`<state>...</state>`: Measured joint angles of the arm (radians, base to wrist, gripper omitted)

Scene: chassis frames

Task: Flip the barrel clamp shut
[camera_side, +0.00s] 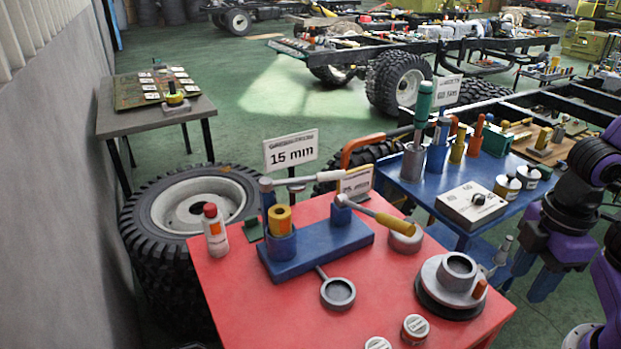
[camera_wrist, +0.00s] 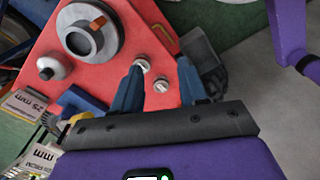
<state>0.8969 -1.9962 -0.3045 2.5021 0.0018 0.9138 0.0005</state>
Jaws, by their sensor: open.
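A blue fixture base (camera_side: 325,246) lies on the red table, with a yellow barrel (camera_side: 280,220) upright in a blue cup on its left part. One lever with a yellow handle (camera_side: 393,223) slants down to the right, away from the barrel, from a blue post on the base. Another lever with a white handle (camera_side: 318,178) lies about level above and behind the barrel. I cannot tell which lever is the barrel clamp's. My gripper (camera_side: 538,267) is open and empty, right of the red table and well apart from the fixture. Its blue fingers also show in the wrist view (camera_wrist: 160,64).
The red table (camera_side: 235,285) carries a grey flanged part (camera_side: 453,276), a grey disc (camera_side: 403,237), a grey ring (camera_side: 338,292), a bottle (camera_side: 215,230) and small tins (camera_side: 415,327). A blue table (camera_side: 408,190) with tools and a switch box (camera_side: 474,203) stands behind to the right.

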